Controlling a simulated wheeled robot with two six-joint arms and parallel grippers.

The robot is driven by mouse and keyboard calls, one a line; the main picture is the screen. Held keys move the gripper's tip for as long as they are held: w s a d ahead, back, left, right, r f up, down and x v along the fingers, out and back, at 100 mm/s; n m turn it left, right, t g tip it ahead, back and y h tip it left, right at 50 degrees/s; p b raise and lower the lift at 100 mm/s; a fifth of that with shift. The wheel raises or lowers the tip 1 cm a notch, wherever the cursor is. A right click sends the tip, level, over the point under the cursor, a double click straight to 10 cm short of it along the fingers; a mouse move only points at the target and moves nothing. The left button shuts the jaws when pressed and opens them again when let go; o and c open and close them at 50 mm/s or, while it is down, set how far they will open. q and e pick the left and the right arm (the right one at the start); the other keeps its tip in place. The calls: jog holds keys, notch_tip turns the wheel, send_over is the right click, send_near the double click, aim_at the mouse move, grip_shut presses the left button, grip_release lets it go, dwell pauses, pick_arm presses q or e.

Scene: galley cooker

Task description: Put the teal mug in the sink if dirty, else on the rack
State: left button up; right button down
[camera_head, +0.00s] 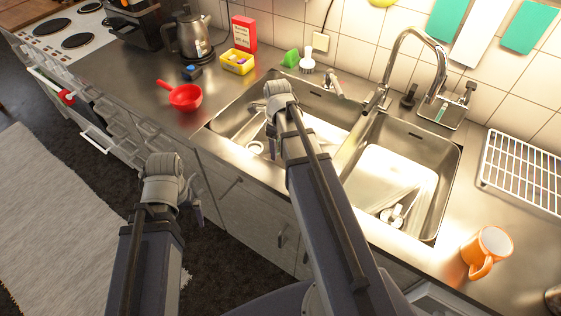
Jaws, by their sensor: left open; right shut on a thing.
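No teal mug can be made out in the head view. My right gripper (272,135) is over the left basin of the sink (342,150), pointing down. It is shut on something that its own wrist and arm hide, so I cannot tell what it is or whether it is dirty. My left gripper (192,208) is open and empty in front of the counter's drawers, above the floor. The white wire rack (524,172) lies on the counter right of the sink, and its visible part is empty.
An orange mug (487,252) stands on the counter below the rack. A red ladle or pan (185,97), a yellow box (238,62) and a kettle (189,37) are left of the sink. The tap (420,40) arches behind it. The right basin looks clear.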

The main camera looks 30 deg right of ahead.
jog(key=shift+f+b, duration=3.3)
jog(key=shift+f, duration=0.55)
jog(key=shift+f, duration=0.1)
jog(key=shift+f, duration=0.15)
jog(key=shift+c, duration=0.4)
grip_release()
jog(key=shift+r, duration=0.25)
notch_tip(320, 180, up, 12)
jog(key=p, duration=1.2)
